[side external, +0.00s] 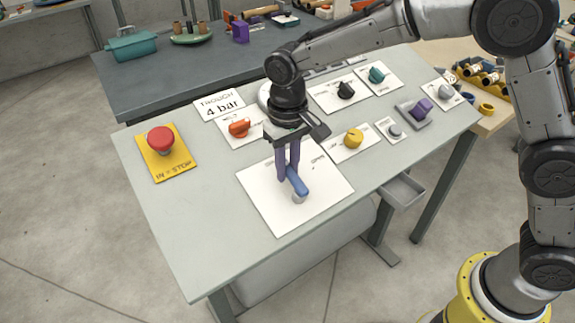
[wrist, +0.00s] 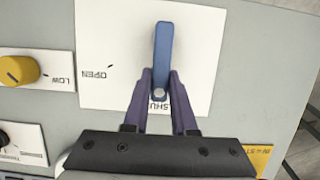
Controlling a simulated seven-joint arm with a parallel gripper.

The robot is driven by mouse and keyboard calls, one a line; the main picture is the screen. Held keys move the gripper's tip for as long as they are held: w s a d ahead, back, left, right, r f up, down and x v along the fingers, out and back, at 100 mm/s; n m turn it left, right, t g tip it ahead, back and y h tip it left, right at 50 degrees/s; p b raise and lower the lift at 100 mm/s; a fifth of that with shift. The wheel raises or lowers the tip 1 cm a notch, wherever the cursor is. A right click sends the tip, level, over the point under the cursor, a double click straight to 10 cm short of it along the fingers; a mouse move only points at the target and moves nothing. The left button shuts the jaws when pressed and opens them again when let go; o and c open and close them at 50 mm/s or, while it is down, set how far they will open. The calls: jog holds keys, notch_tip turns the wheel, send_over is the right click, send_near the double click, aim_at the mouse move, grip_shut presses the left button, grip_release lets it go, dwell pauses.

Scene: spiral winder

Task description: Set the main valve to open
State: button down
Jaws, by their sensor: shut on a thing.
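The main valve is a blue lever (side external: 297,184) on a white plate (side external: 262,208) at the bench's front. In the wrist view the lever (wrist: 163,45) stands straight up and down on the plate (wrist: 210,50). Its near-gripper end lies at the SHUT label, which the fingers partly cover. The OPEN label (wrist: 93,74) with a small tick is off to the left. My gripper (wrist: 160,78) has its two purple fingers on either side of that lever end, shut on it. In the side view my gripper (side external: 288,176) reaches down from above onto the lever.
A red stop button (side external: 160,139) on a yellow plate stands to the left. An orange knob (side external: 239,128), a yellow knob (side external: 353,138), a black knob (side external: 346,90) and a purple knob (side external: 421,106) stand around. The bench's front left is clear.

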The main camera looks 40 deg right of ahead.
jog(key=shift+d+m, duration=0.15)
jog(key=shift+m, duration=0.15)
jog(key=shift+d+m+y, duration=0.4)
jog(key=shift+d+m, duration=0.05)
jog(key=shift+m, duration=0.35)
jog(key=m, duration=0.1)
jog(key=d+m+y, duration=0.1)
jog(key=m, duration=0.1)
jog(key=shift+s+d, duration=0.25)
jog(key=shift+s, duration=0.1)
jog(key=m, duration=0.1)
jog(key=s+d+m+t, duration=0.1)
jog(key=m, duration=0.1)
jog(key=shift+d+f+m+y, duration=0.2)
jog(key=shift+m+y, duration=0.1)
jog(key=shift+y, duration=0.1)
jog(key=shift+s+d+f+m+t+y, duration=0.1)
jog(key=shift+s+d+m+t+y, duration=0.1)
jog(key=shift+m, duration=0.45)
jog(key=shift+s+d+f+m+t+y, duration=0.1)
jog(key=shift+s+m+t, duration=0.1)
jog(key=shift+m, duration=0.45)
jog(key=c, duration=0.7)
grip_release()
jog(key=shift+s, duration=0.1)
jog(key=v, duration=1.4)
